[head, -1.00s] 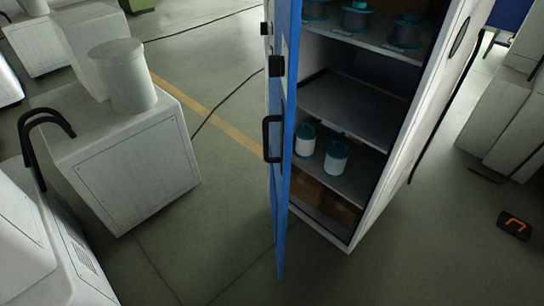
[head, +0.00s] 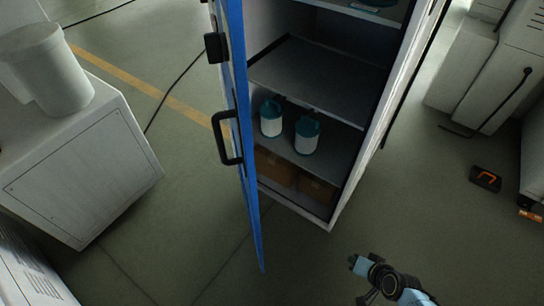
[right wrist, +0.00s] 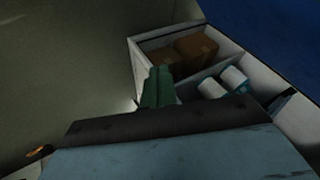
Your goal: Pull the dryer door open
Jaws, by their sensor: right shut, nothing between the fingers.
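The dryer cabinet (head: 381,130) is white with a dark interior and stands in the middle of the head view. Its blue door (head: 236,95) stands open, seen almost edge-on at the cabinet's left side. A black handle (head: 224,138) is on the door's outer face. My right gripper (head: 356,264) is at the lower right, in front of the cabinet and well apart from the door and handle. It is shut and empty. In the right wrist view its green fingers (right wrist: 158,87) overlap the cabinet's lower corner (right wrist: 140,68). My left gripper is out of view.
The shelves hold white bottles with teal tops (head: 307,136) and brown boxes (head: 317,188). A white machine (head: 85,175) with a bin (head: 47,68) stands left. A dark device (head: 485,179) lies on the floor right. Floor in front of the cabinet is clear.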

